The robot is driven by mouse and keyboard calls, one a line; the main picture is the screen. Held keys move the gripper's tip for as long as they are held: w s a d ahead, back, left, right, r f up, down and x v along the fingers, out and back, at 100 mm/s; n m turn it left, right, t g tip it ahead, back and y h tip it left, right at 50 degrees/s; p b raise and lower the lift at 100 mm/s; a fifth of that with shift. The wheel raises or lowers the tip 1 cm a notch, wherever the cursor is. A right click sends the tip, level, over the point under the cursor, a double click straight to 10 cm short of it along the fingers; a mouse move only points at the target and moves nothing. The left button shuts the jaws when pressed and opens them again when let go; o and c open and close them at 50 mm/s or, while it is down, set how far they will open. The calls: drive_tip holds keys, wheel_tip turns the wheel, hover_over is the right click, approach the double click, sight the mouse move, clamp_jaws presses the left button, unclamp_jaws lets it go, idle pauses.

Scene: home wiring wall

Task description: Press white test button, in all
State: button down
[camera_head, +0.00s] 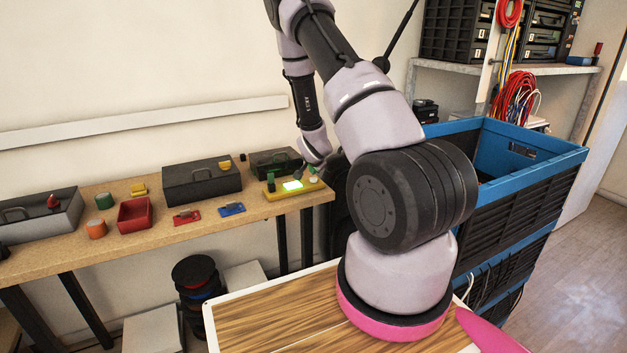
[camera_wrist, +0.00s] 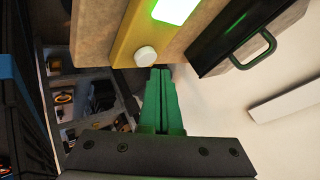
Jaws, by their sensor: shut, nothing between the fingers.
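The white test button (camera_wrist: 146,56) is a round white knob on a yellow box (camera_wrist: 128,40) in the wrist view. A green lamp (camera_wrist: 175,10) glows on the same box. In the head view the yellow box (camera_head: 275,194) lies at the right end of the wooden shelf, with its lit green lamp (camera_head: 292,186). My gripper (camera_wrist: 161,72) has green fingers, shut and empty. In the wrist view its tips are just below the button, close to it; I cannot tell whether they touch.
Grey toolboxes (camera_head: 202,183) stand along the shelf (camera_head: 150,235), with a red tray (camera_head: 135,215) and small parts between them. Blue-rimmed black crates (camera_head: 520,190) stand right of my arm.

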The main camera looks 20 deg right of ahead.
drive_tip(key=shift+r, duration=2.5)
drive_tip(key=shift+r, duration=0.15)
wheel_tip(320, 180, up, 11)
hover_over(313, 180)
drive_tip(key=s+a, duration=0.2)
drive_tip(key=a, duration=0.1)
drive_tip(key=s+a+r+n+y, duration=0.1)
drive_tip(key=s+a+r+n, duration=0.15)
drive_tip(key=s+r, duration=0.3)
drive_tip(key=s+a+r+n+y, duration=0.1)
drive_tip(key=s+a+r+y, duration=0.2)
drive_tip(key=r, duration=0.4)
drive_tip(key=s+a+r+n, duration=0.2)
drive_tip(key=s+a+r, duration=0.1)
drive_tip(key=s, duration=0.5)
drive_tip(key=s+a+r+n+g+y, duration=0.1)
drive_tip(key=s+a+r+n, duration=0.1)
drive_tip(key=s, duration=0.7)
drive_tip(key=s+a+r+n, duration=0.2)
drive_tip(key=s+a+r, duration=0.2)
drive_tip(key=s+r, duration=0.2)
drive_tip(key=shift+s+r, duration=0.2)
drive_tip(key=shift+s, duration=0.95)
